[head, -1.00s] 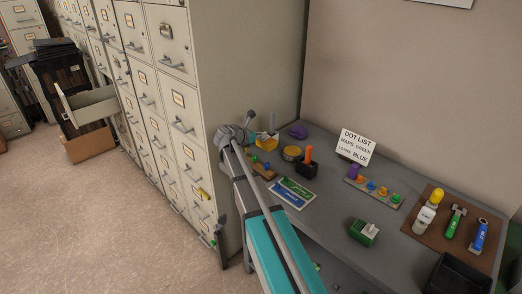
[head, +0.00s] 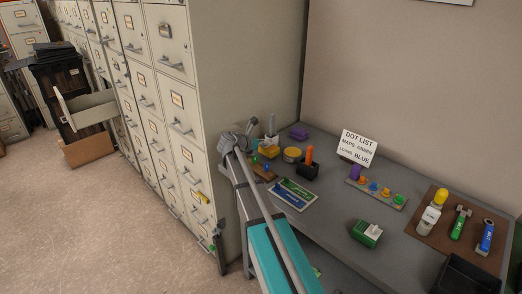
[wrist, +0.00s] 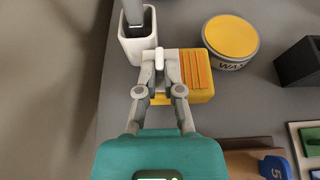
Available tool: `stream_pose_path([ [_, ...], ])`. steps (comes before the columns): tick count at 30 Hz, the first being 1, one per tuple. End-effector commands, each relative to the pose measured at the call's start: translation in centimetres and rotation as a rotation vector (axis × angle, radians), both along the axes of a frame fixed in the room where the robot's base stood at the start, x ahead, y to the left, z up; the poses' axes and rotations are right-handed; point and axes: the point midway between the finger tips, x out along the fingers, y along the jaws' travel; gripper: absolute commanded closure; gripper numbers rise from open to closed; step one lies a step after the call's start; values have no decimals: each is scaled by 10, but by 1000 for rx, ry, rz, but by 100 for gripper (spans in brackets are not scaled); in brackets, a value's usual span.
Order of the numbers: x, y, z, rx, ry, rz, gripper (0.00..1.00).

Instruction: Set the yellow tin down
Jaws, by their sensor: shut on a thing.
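The yellow tin (wrist: 197,78) is a box with orange ridges on its top. In the wrist view my gripper (wrist: 160,62) is shut on its left part, and the fingers hide some of it. In the head view the yellow tin (head: 268,152) is at the far left end of the grey table (head: 325,215), beside my gripper. It appears upright and low at the tabletop. I cannot tell whether its base touches the table.
A white cup (wrist: 138,43) stands close behind the tin. A round yellow-lidded wax tin (wrist: 232,38) is to its right, and a black holder (wrist: 300,65) is farther right. A wooden block with coloured buttons (head: 262,170) lies in front. The table's left edge is near.

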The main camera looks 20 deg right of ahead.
Motion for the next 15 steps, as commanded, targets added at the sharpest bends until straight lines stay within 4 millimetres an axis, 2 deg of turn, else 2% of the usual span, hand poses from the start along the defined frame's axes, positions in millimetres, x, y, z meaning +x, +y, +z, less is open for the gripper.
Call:
stream_pose_path([
  [1, 0, 0, -8, -1, 0, 0, 100],
  [4, 0, 0, -12, -1, 0, 0, 100],
  [15, 0, 0, -13, 0, 0, 0, 100],
])
